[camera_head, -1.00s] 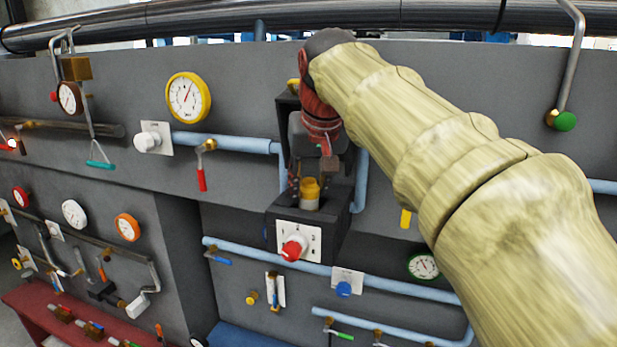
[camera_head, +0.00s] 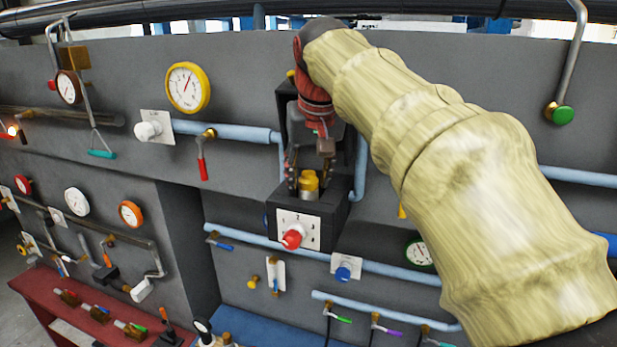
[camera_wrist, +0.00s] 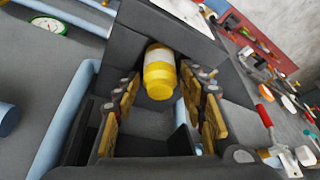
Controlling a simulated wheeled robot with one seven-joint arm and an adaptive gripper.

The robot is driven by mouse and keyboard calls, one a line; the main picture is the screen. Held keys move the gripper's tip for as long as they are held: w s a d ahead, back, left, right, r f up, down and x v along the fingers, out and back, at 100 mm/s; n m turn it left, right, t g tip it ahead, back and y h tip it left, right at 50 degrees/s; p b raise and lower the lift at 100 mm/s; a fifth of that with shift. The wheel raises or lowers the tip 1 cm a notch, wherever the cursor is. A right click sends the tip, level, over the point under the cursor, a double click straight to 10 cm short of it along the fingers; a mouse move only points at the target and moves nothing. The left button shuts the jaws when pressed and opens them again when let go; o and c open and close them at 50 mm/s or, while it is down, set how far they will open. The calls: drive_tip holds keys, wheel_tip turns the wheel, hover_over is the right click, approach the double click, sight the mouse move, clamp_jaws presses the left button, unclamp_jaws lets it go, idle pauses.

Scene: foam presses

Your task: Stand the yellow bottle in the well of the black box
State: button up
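The yellow bottle (camera_head: 308,181) stands at the top of the black box (camera_head: 336,214), which carries a white panel with a red knob. Its lower part is hidden in the head view, so I cannot tell how deep it sits. In the wrist view the bottle (camera_wrist: 160,72), with a white band, lies between the ends of my yellow-padded fingers. My gripper (camera_wrist: 162,88) is open, with a gap showing between the bottle and the pads. In the head view my gripper (camera_head: 308,172) points down with a finger on each side of the bottle.
A tall dark housing (camera_head: 284,112) rises behind my gripper. Blue pipes (camera_head: 361,172) run close on both sides. The red knob (camera_head: 292,239) sticks out from the box front. A red-handled valve (camera_head: 203,168) and a yellow gauge (camera_head: 188,87) are to the left.

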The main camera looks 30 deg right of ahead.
drive_tip(key=shift+o, duration=0.4)
drive_tip(key=shift+r, duration=0.1)
drive_tip(key=shift+r, duration=0.3)
drive_tip(key=v, duration=1.1)
drive_tip(key=shift+r, duration=0.2)
drive_tip(key=shift+s, duration=0.1)
